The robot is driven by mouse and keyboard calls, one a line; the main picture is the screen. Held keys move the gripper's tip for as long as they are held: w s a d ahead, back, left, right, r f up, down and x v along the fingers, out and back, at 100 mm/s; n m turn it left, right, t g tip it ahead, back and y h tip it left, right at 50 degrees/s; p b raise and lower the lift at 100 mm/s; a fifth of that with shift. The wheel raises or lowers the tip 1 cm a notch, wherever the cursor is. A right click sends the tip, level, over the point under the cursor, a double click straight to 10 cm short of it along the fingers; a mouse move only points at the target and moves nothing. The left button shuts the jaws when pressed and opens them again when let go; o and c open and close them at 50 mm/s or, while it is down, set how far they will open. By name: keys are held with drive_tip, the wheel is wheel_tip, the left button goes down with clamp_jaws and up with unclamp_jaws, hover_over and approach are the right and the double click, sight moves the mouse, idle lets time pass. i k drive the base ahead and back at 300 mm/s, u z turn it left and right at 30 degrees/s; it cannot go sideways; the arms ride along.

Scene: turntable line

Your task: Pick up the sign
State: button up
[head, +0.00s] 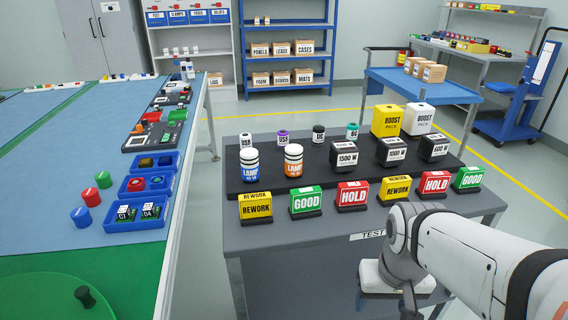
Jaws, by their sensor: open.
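A row of block-shaped signs on dark bases stands along the front of the grey test table (285,240). From left to right they are a yellow REWORK sign (257,208), a green GOOD sign (306,202), a red HOLD sign (352,196), a second yellow REWORK sign (396,190), a second red HOLD sign (435,184) and a second green GOOD sign (468,178). All stand upright and apart. My white arm reaches in from the lower right, in front of the right-hand signs. My gripper's fingertips are not in view.
At left, a blue-topped bench (60,215) carries blue bins (137,224) and coloured caps. A floor gap separates bench and table.

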sight(254, 208)
drive_tip(key=u, duration=1.35)
drive_tip(key=k, duration=0.8)
drive_tip(key=z, duration=0.25)
drive_tip(key=i, duration=1)
